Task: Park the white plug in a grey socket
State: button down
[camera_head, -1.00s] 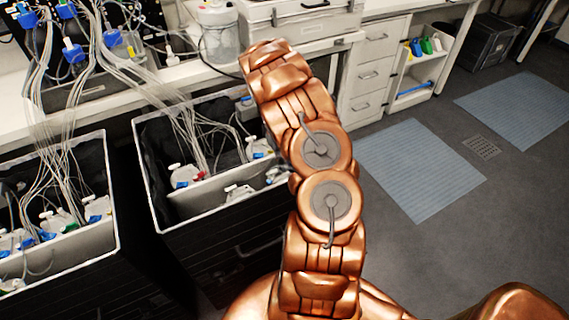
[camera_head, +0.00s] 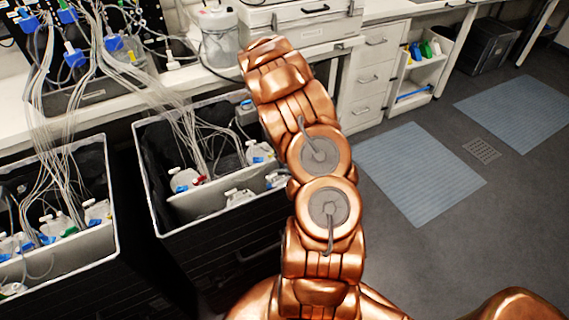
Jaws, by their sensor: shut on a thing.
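My gripper is not in view; my copper arm reaches up the middle of the picture and its far end hides what lies behind it. I cannot make out a grey socket clearly.
Two dark open bins, a left bin (camera_head: 117,205) and a right bin (camera_head: 157,215), hold capped bottles with tubes. A white bench (camera_head: 190,77) runs behind them. A clear jug (camera_head: 218,38) and a pale case (camera_head: 300,28) stand on it.

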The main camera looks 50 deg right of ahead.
notch_tip(320, 180, up, 13)
jog(key=p, duration=0.1)
jog(key=shift+f, duration=0.15)
dwell(0.9)
